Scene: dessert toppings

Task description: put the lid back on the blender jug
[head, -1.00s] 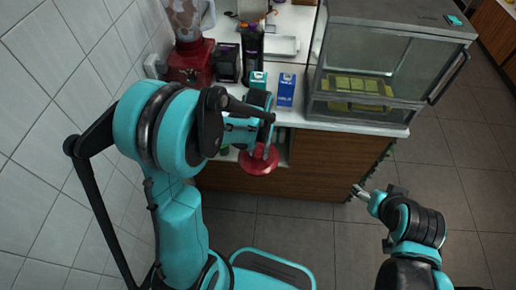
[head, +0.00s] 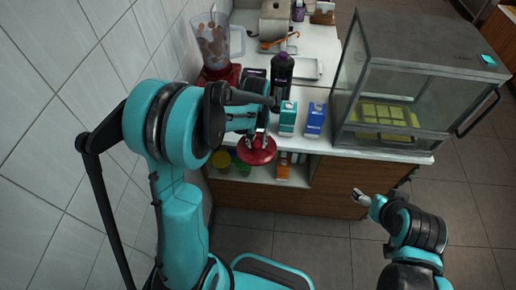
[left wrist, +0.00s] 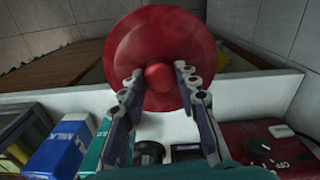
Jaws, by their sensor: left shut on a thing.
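The red round lid (head: 256,151) hangs in my left gripper (head: 262,136), in front of the counter's front edge. In the left wrist view the fingers (left wrist: 158,80) are shut on the lid's round knob, and the lid's disc (left wrist: 128,45) is clear of the counter. The blender jug (head: 218,42) is clear, holds brown pieces and stands on its red base (head: 213,76) at the back left, beyond my left arm. No lid shows on its top. My right gripper (head: 360,196) is low at the right, away from the counter; its finger opening is unclear.
A dark bottle (head: 281,82), a teal carton (head: 288,118) and a blue carton (head: 314,120) stand on the counter right of my left gripper. A glass display case (head: 405,75) fills the right side. The tiled wall (head: 60,85) bounds the left.

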